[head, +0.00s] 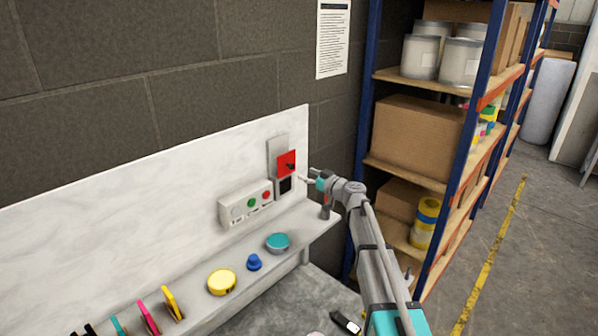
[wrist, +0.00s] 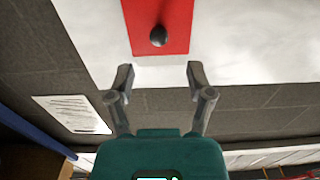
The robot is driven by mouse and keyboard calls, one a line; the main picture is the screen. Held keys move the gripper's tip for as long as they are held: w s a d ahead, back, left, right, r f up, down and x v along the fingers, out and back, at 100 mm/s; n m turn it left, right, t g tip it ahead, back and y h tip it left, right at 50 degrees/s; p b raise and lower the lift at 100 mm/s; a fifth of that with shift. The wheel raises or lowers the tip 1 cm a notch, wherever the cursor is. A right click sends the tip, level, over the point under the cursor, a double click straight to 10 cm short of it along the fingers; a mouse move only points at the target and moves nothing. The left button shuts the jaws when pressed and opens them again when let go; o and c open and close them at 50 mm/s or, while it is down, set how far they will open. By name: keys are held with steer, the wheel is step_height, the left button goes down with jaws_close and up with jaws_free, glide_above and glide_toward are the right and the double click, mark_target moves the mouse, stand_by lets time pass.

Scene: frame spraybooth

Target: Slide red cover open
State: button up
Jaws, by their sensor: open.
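The red cover (head: 287,162) is a flat red plate with a small dark knob (head: 290,167), set on a grey upright track (head: 278,146) on the white back panel. A dark opening (head: 286,184) shows just below the cover. In the wrist view the red cover (wrist: 160,22) and its round black knob (wrist: 158,36) lie ahead of the fingertips. My gripper (wrist: 159,76) is open and empty, its two fingers spread to either side below the knob and apart from it. In the head view my gripper (head: 308,175) is just right of the cover.
A white button box (head: 246,204) with green and red buttons is left of the cover. A ledge below holds a teal lid (head: 277,242), a blue knob-like piece (head: 254,262) and a yellow lid (head: 222,281). A blue-framed shelf (head: 363,130) stands close on the right.

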steer(key=shift+v, duration=2.05)
steer(key=s+d+f+m+g+h, duration=0.2)
steer(key=s+d+f+g+h, duration=0.15)
steer(key=s+f, duration=0.45)
steer(key=s+d+f+m+g+h, duration=0.1)
steer(key=s+d+f+g+h, duration=0.4)
steer(key=s, duration=0.6)
steer(key=s+d+f+m+g+h, duration=0.1)
steer(key=s+d+f+m+h, duration=0.1)
steer(key=s+d, duration=0.3)
steer(key=s+d+f+m+g+h, duration=0.1)
steer(key=s+d+f+m+h, duration=0.2)
steer(key=s, duration=0.7)
steer(key=d+m, duration=0.2)
steer(key=d, duration=0.1)
steer(key=shift+s+f+h, duration=0.2)
steer(key=shift+f+h, duration=0.1)
steer(key=shift+h, duration=0.05)
